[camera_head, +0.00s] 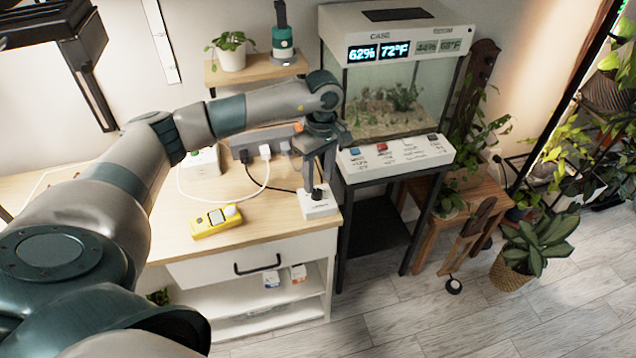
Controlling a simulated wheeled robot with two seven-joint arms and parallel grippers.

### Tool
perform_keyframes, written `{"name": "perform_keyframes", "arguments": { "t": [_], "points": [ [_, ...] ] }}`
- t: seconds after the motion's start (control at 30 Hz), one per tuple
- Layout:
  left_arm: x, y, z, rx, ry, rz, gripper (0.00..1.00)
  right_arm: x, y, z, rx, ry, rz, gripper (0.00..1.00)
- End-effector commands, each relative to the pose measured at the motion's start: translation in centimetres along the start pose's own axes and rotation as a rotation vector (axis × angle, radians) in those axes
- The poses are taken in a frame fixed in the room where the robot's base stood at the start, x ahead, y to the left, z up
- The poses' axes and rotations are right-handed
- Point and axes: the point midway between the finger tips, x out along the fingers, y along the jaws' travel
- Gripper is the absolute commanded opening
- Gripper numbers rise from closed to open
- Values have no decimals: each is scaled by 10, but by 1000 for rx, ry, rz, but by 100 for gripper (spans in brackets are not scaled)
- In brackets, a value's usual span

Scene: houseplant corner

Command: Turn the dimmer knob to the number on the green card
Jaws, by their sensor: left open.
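A small white box with a black dimmer knob (317,194) on top sits at the right front corner of the wooden cabinet top. My left gripper (318,185) points down over it. Its fingers are open, one on either side of the knob; I cannot tell whether they touch it. The knob's number marks are too small to read. I cannot make out a green card; a white box (203,161) with a small green spot lies behind my left arm. My right gripper is not in view.
A yellow meter (216,221) lies on the cabinet top (270,228). A grey power strip (262,143) with white and black cables stands at the back. A glass terrarium (392,100) on a black stand is close on the right.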

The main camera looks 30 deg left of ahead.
Motion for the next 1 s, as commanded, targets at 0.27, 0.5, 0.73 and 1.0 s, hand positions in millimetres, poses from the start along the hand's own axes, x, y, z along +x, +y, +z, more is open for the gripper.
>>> {"name": "perform_keyframes", "arguments": {
  "t": [0.27,0.5,0.73,1.0],
  "points": [
    [32,0,0,-2,0,-1,43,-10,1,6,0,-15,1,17],
    [39,0,0,0,1,0,43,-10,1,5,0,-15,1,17],
    [38,0,0,0,1,0,33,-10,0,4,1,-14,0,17],
    [38,0,0,-1,0,0,2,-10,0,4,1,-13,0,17]
  ]
}}
